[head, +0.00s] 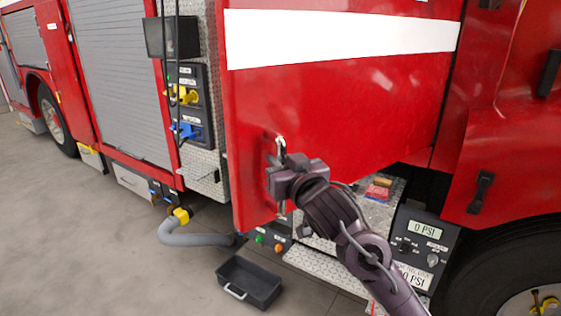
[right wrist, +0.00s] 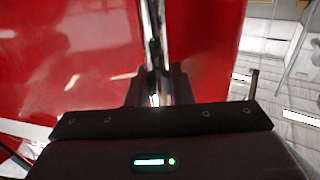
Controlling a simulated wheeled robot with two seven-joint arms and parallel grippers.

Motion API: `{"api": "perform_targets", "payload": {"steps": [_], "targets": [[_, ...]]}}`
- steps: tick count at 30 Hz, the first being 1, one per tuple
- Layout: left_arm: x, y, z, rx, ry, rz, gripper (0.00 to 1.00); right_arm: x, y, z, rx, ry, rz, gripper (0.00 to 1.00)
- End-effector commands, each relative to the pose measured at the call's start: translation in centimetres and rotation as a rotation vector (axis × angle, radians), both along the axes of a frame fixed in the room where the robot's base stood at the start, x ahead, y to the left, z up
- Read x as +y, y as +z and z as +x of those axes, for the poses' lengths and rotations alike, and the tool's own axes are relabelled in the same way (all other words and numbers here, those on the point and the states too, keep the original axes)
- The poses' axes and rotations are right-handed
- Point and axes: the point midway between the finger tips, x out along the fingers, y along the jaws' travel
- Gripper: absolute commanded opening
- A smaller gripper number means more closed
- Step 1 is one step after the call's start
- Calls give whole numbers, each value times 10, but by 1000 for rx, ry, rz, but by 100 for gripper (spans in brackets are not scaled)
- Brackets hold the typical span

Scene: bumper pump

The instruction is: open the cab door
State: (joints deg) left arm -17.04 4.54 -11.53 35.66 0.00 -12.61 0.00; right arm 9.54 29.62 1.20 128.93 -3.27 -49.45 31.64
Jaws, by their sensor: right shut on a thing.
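The cab door (head: 335,110) is a red panel with a white stripe. It stands angled out from the truck's side, with its left edge nearer me, and a step and gauges show below its lower edge. A silver vertical handle (head: 281,145) is on its lower left part. My right gripper (head: 276,181) is shut on the middle of this handle. In the right wrist view the handle (right wrist: 153,40) runs down between the fingers (right wrist: 155,92), with the red door (right wrist: 70,60) behind it. My left gripper is not in view.
A black tray (head: 250,281) lies on the grey floor below the door. A pump panel (head: 187,105) is left of the door, and a gauge panel (head: 424,243) and wheel are at right. The floor at left is clear.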

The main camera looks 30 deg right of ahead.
Motion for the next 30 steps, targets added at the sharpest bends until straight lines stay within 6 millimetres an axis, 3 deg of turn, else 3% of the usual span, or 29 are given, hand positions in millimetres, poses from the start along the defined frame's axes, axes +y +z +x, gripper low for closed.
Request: {"api": "perform_targets", "payload": {"steps": [6, 7, 11, 22, 30], "targets": [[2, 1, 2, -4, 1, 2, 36, -1, 6, -1, -15, 0, 3, 0], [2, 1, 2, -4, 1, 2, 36, -1, 6, -1, -15, -1, 3, 22], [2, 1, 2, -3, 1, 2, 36, -1, 5, -1, -11, -1, 2, 39], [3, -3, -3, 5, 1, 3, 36, 0, 1, -6, -5, 1, 1, 39], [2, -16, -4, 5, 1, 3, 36, 4, -1, -56, -6, 0, 2, 39]]}}
